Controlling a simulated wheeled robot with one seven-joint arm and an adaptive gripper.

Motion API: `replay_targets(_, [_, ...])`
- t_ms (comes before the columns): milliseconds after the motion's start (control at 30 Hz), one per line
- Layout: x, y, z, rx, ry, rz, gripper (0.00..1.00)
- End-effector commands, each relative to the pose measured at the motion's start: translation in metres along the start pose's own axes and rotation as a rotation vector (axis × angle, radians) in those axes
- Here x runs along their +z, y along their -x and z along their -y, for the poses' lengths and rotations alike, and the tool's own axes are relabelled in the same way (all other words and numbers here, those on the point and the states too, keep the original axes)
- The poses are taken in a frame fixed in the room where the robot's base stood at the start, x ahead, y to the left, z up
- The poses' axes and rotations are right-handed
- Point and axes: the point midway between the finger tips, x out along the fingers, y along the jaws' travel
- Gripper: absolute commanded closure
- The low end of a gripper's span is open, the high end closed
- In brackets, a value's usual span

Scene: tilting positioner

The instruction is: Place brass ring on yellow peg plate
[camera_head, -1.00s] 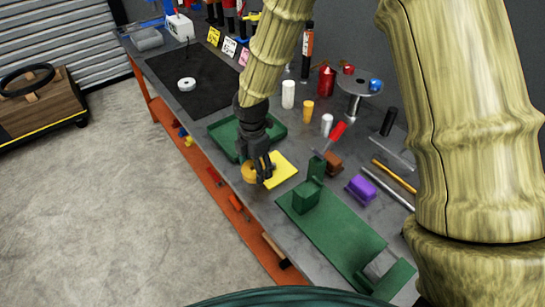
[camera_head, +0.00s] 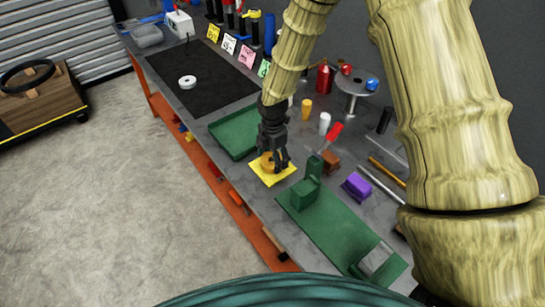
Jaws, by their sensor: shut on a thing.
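My gripper (camera_head: 273,163) points down over the yellow peg plate (camera_head: 266,180) and is shut on the brass ring (camera_head: 266,160). The plate is a flat yellow square near the front edge of the workbench. The ring is orange-gold and partly hidden by the dark fingers. It appears over the middle of the plate. I cannot tell whether it touches the plate or is around the peg. The peg itself is hidden.
A green tray (camera_head: 224,136) lies to the left of the plate. A green vise-like fixture (camera_head: 335,234) lies to the right. A brown block (camera_head: 330,161), a purple block (camera_head: 357,186) and several small cylinders stand behind. A white ring (camera_head: 187,82) sits on a black mat (camera_head: 215,92).

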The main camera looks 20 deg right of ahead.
Motion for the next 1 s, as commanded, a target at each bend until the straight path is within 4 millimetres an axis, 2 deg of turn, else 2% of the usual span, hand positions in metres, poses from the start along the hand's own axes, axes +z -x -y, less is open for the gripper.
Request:
replay_targets(167, [0.0,-0.008,-0.001,0.002,0.0,0.0,0.78])
replay_targets(567, [0.0,-0.013,0.0,0.001,0.0,0.0,0.78])
replay_targets(600, [0.0,-0.013,0.0,0.0,0.0,0.0,0.22])
replay_targets(667, [0.0,-0.013,0.0,0.0,0.0,0.0,0.11])
replay_targets(700, [0.0,-0.013,0.0,0.0,0.0,0.0,0.07])
replay_targets(1000, [0.0,-0.012,0.0,0.0,0.0,0.0,0.07])
